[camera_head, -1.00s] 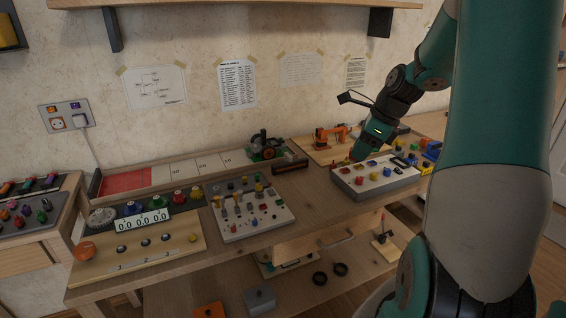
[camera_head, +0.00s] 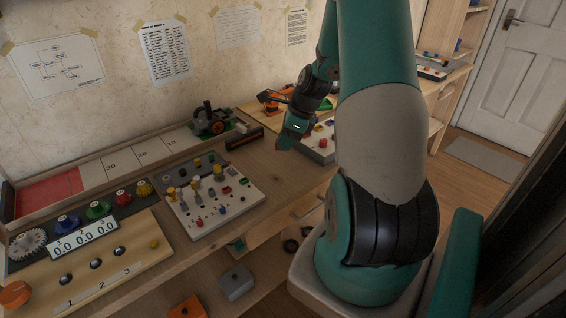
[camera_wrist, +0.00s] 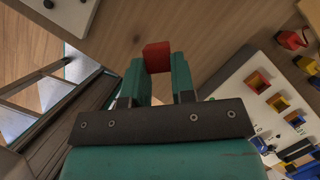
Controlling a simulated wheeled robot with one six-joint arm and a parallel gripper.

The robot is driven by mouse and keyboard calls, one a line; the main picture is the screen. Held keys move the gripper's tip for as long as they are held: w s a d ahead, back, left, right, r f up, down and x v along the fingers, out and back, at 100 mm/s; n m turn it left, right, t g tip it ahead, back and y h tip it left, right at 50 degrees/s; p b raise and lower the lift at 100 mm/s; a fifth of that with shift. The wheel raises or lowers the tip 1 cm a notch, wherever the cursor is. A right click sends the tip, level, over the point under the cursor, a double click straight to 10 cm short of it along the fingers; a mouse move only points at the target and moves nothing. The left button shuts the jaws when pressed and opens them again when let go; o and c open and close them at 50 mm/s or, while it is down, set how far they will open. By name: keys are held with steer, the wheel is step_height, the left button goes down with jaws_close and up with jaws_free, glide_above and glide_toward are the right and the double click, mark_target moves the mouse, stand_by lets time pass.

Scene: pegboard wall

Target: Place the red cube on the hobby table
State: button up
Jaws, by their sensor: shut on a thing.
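My gripper (camera_wrist: 157,72) is shut on the red cube (camera_wrist: 157,57), which sits between the two green fingertips in the wrist view. In the head view my gripper (camera_head: 286,144) hangs near the left edge of a white shape board, and the cube cannot be made out there. The wooden hobby table (camera_head: 268,168) has a bare strip in front of and left of my gripper. Its wooden top (camera_wrist: 205,25) shows behind the cube in the wrist view. How far the cube is above the wood is hard to tell.
The white board (camera_head: 319,152) with coloured pieces is right of my gripper; its colourful sockets (camera_wrist: 262,80) show in the wrist view. A white switch panel (camera_head: 239,207) lies to the left, a counter board (camera_head: 120,250) farther left. A green-and-black model (camera_head: 209,122) stands at the back.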

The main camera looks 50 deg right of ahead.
mark_target(281, 170)
step_height(281, 170, down, 8)
steer(key=shift+r, duration=0.25)
steer(key=shift+f+b, duration=0.15)
steer(key=shift+b, duration=0.15)
steer(key=o, duration=0.9)
